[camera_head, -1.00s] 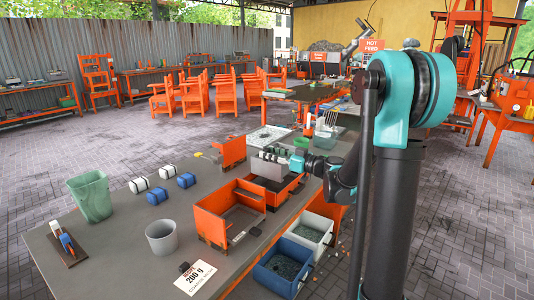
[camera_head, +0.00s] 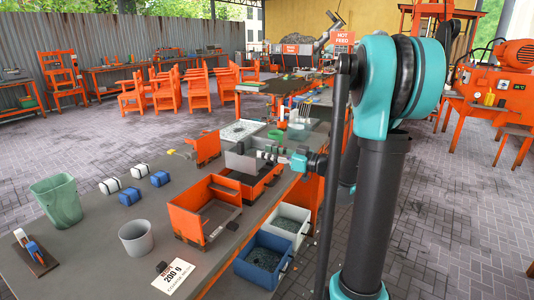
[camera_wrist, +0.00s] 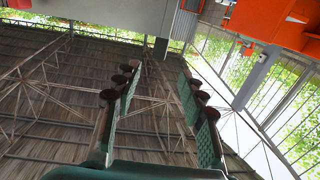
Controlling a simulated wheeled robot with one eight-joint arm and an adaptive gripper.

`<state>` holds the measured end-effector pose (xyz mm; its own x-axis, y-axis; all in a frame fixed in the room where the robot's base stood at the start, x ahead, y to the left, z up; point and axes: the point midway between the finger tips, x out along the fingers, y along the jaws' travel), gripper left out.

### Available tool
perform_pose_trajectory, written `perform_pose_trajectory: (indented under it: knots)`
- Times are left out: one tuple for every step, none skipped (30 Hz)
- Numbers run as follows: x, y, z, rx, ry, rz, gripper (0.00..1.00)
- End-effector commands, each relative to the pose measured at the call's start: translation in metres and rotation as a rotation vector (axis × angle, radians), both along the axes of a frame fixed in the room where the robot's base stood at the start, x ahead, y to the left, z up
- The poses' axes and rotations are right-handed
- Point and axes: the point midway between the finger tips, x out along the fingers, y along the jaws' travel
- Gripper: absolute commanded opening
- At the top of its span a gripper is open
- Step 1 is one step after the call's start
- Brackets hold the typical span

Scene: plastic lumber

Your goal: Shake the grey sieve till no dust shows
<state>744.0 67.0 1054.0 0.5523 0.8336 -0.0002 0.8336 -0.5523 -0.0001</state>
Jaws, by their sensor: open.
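A grey box-shaped piece (camera_head: 241,159), which I take for the grey sieve, sits at the orange stand (camera_head: 250,185) in the middle of the table. Its inside is hidden, so I cannot tell whether dust shows. My gripper (camera_head: 262,153) reaches in from the right, level with the grey piece's upper right part; I cannot tell whether they touch. In the wrist view my gripper's fingers (camera_wrist: 160,105) stand wide apart with nothing between them. A pale grey surface (camera_wrist: 110,14) shows at the top edge there.
An open orange box (camera_head: 186,217) stands in front. A blue bin (camera_head: 246,273) and white bin (camera_head: 277,229) sit at the table's right side. A grey bucket (camera_head: 135,238), green bucket (camera_head: 60,203), several small blocks (camera_head: 130,197) and a "200 g" card (camera_head: 175,278) lie leftward.

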Motion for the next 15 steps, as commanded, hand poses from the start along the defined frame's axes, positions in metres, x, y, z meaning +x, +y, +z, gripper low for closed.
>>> perform_pose_trajectory:
  knots:
    - [0.000,0.000,0.000,0.000,0.000,0.000,0.41]
    - [0.000,0.000,0.000,0.000,0.000,0.000,0.41]
    - [0.000,0.000,0.000,0.000,0.000,0.000,0.41]
    - [0.000,0.000,0.000,0.000,0.000,0.000,0.41]
    - [0.000,0.000,0.000,0.000,0.000,0.000,0.41]
    - [0.000,-0.001,0.000,0.000,0.000,0.000,0.41]
    - [-0.001,-0.003,0.000,0.000,0.000,-0.001,0.41]
    - [-0.003,-0.006,0.000,0.000,0.000,-0.002,0.41]
    - [-0.006,-0.013,0.000,0.000,0.000,-0.005,0.41]
    - [-0.009,-0.018,0.000,0.000,0.000,-0.005,0.41]
    - [-0.013,-0.024,0.000,0.000,0.000,-0.006,0.41]
    - [-0.018,-0.031,0.000,0.000,0.000,-0.006,0.41]
    - [-0.021,-0.035,0.000,0.000,0.000,-0.006,0.41]
    - [-0.023,-0.039,0.000,0.000,0.000,-0.005,0.41]
    - [-0.026,-0.042,0.000,0.000,0.000,-0.004,0.41]
